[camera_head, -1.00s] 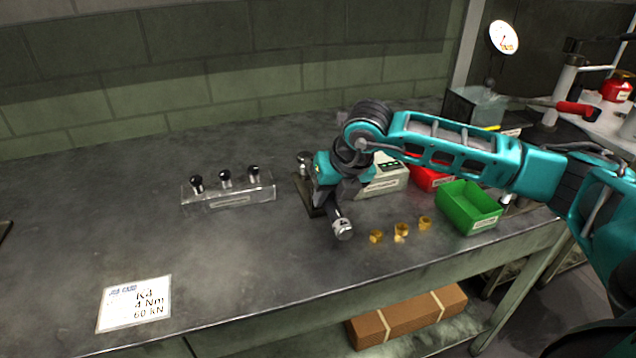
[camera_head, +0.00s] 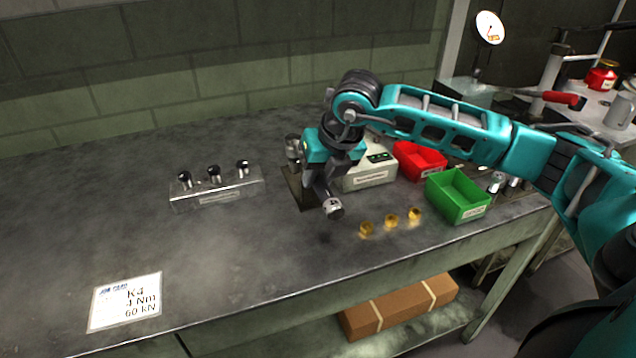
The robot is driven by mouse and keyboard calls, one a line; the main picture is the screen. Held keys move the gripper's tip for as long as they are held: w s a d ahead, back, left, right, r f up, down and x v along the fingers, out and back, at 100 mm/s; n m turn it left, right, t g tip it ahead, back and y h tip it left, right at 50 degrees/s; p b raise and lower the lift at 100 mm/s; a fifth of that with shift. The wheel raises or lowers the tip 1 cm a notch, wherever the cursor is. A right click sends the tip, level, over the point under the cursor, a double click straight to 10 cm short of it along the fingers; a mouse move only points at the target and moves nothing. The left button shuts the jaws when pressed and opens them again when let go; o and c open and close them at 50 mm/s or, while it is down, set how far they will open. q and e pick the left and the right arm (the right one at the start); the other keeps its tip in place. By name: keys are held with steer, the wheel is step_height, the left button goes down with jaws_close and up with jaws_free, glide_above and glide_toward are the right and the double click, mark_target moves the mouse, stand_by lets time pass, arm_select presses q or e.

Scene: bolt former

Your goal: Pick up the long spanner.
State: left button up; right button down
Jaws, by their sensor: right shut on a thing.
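My right gripper (camera_head: 317,176) points down above the bench, beside a dark stand (camera_head: 293,186). It is shut on a dark rod-like thing with a silver end (camera_head: 333,208), which I take to be the long spanner. The silver end slants down toward the bench front and bears a dark mark. The fingers and the rest of the spanner are largely hidden by the wrist. A second silver head (camera_head: 293,148) stands upright just left of the wrist. My left gripper is not in view.
Brass pieces (camera_head: 391,221) lie right of the gripper, before a green bin (camera_head: 457,199). A red bin (camera_head: 420,160) and a pale box (camera_head: 369,179) are behind. A card (camera_head: 125,301) lies front left; bench around it is clear.

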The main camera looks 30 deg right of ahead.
arm_select(q)
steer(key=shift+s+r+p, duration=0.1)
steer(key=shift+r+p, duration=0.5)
steer(key=shift+p, duration=0.05)
arm_select(e)
step_height(320, 180, up, 17)
steer(key=shift+r, duration=0.15)
